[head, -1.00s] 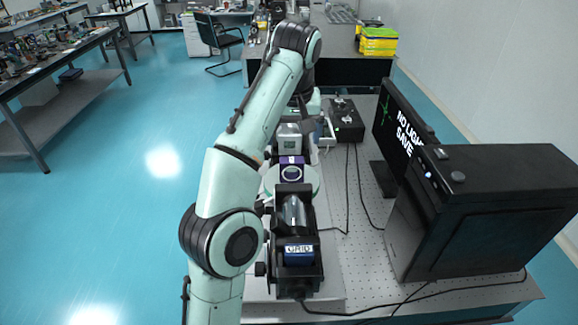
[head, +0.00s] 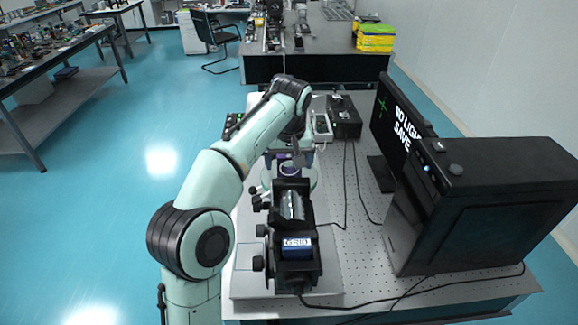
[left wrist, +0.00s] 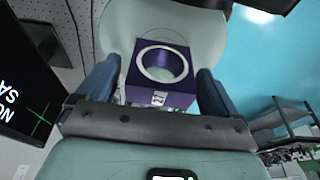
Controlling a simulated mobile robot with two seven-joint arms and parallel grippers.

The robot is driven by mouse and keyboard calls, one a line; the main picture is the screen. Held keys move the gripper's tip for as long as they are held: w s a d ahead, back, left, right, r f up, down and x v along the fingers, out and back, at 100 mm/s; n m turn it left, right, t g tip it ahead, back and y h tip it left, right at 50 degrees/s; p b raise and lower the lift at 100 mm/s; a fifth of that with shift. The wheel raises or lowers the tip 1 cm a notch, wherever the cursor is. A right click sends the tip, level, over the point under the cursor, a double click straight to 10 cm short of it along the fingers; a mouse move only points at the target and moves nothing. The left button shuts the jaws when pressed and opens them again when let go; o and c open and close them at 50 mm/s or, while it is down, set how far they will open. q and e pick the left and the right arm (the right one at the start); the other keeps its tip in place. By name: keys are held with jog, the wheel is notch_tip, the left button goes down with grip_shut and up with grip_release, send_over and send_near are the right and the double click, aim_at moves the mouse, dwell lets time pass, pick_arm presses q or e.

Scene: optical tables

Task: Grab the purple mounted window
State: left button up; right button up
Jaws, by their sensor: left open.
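The purple mounted window (left wrist: 160,88), a purple square block with a silver ring around a round opening, shows in the left wrist view between the two dark fingers of my left gripper (left wrist: 155,78). A gap is visible beside each finger, so the gripper is open around it. In the head view the window (head: 288,169) is partly hidden behind my left gripper (head: 290,155), just beyond the black device labelled GRID. A pale round platform lies around it. My right gripper is in neither view.
The black GRID device (head: 297,247) stands in front of the window on the bench. A monitor (head: 391,130) and a large black box (head: 490,205) stand at right. A black control box (head: 344,118) is behind. Cables cross the perforated bench top.

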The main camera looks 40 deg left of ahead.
pick_arm(q)
jog(key=shift+f, duration=0.35)
jog(key=shift+w, duration=0.1)
jog(key=shift+c, duration=0.9)
jog(key=c, duration=1)
jog(key=shift+r, duration=0.2)
